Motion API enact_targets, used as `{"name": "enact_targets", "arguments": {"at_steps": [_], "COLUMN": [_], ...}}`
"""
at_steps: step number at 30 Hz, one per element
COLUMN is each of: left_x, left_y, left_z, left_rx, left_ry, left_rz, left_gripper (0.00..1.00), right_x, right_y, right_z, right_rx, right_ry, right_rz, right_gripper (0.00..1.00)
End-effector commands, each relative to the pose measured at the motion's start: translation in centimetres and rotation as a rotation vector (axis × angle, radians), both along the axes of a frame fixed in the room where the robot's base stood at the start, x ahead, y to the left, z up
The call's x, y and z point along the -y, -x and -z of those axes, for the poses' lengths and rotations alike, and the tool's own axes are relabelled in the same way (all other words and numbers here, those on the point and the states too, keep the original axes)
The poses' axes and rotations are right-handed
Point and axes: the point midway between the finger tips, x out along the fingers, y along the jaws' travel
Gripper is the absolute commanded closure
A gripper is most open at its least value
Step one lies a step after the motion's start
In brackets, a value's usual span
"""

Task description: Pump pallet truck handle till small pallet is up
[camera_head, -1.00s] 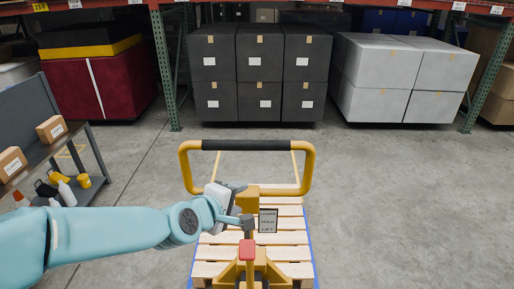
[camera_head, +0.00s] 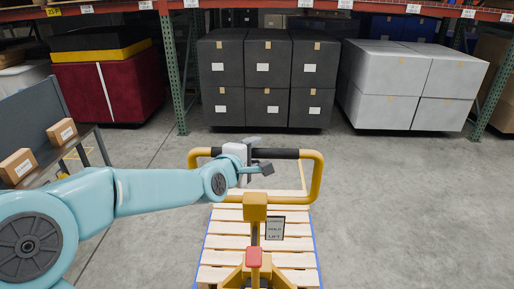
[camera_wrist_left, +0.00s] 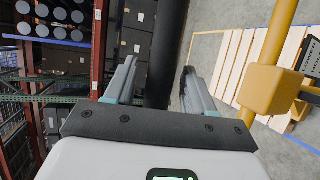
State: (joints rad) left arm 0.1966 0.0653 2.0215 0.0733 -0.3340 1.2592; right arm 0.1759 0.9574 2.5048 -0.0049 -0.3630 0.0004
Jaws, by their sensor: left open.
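The pallet truck's yellow handle loop (camera_head: 316,180) stands upright with a black grip (camera_head: 285,154) along its top. My left gripper (camera_head: 257,155) is at the middle of that grip. In the left wrist view its two fingers (camera_wrist_left: 157,85) are apart, with the black grip (camera_wrist_left: 166,50) running between them; I cannot tell whether they touch it. The yellow mast block (camera_head: 255,207), a red-topped part (camera_head: 254,257) and a small sign (camera_head: 275,228) are below the handle. The small wooden pallet (camera_head: 225,243) lies under the truck; its height off the floor is unclear. My right gripper is out of view.
Stacked black boxes (camera_head: 265,85), grey-white boxes (camera_head: 400,85) and a dark red load (camera_head: 105,90) stand in the rack behind. A cart with cartons (camera_head: 17,167) is at the left. The floor to the right is clear.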

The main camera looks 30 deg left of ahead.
Motion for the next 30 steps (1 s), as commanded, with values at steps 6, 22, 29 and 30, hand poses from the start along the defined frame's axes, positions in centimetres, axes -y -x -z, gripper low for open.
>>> {"name": "enact_targets", "arguments": {"at_steps": [6, 22, 29, 30], "left_x": [-0.3, -0.3, -0.3, -0.3], "left_y": [-2.3, -2.5, -2.5, -2.5], "left_z": [0.5, 0.7, 0.7, 0.7], "left_rx": [0.000, 0.000, 0.002, 0.004], "left_ry": [-0.001, -0.001, -0.002, -0.003], "left_rz": [0.001, 0.001, 0.002, 0.002], "left_gripper": [0.46, 1.00, 1.00, 1.00], "right_x": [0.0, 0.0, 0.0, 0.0], "right_y": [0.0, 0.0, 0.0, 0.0], "right_z": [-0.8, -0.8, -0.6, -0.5], "right_rx": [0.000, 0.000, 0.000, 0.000], "right_ry": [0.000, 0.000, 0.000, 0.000], "right_rz": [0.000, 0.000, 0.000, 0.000], "right_gripper": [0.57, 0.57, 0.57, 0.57]}}
